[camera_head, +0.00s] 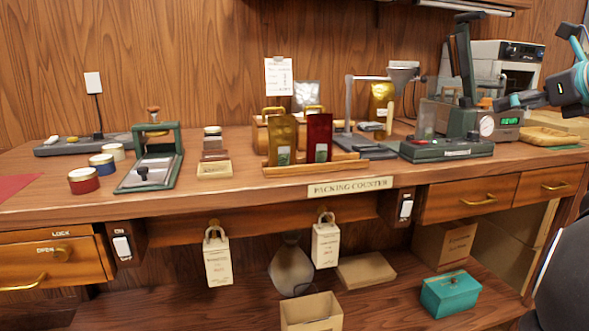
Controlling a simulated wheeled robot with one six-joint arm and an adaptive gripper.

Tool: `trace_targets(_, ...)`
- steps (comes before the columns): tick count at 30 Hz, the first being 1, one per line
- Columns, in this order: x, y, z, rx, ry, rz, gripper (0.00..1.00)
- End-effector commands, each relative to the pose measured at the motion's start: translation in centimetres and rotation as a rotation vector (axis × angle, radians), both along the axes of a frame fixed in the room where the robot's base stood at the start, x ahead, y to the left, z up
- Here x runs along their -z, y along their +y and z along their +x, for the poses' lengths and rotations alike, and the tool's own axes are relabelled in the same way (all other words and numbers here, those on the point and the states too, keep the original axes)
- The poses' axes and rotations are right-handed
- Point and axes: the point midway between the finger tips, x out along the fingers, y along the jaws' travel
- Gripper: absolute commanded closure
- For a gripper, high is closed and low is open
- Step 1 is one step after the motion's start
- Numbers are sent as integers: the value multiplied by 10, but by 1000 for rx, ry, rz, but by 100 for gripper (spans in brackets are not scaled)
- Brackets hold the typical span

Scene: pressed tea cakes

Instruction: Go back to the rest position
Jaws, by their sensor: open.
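My gripper (507,102) shows small at the right edge, in front of the machine with the green display. It points left and looks open and empty, with nothing seen between its fingers. My teal and dark arm comes in from the right edge behind it, and most of it is out of the picture. The gripper appears above the right part of the wooden counter (420,176); I cannot tell its exact height or whether it is clear of the machine.
The machine (486,125) has a raised dark lid. A gold pouch (283,140) and a dark red pouch (319,137) stand in a wooden rack. A green press (152,165) and several tins stand left. The counter's front strip is clear.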

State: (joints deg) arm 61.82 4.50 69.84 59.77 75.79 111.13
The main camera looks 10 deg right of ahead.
Motion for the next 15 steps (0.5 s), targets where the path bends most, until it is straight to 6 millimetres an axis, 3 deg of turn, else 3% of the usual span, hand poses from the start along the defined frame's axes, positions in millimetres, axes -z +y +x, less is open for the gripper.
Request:
trace_targets(8,27,58,18,-136,64,-178,10)
trace_targets(15,66,124,21,-324,138,-431,10)
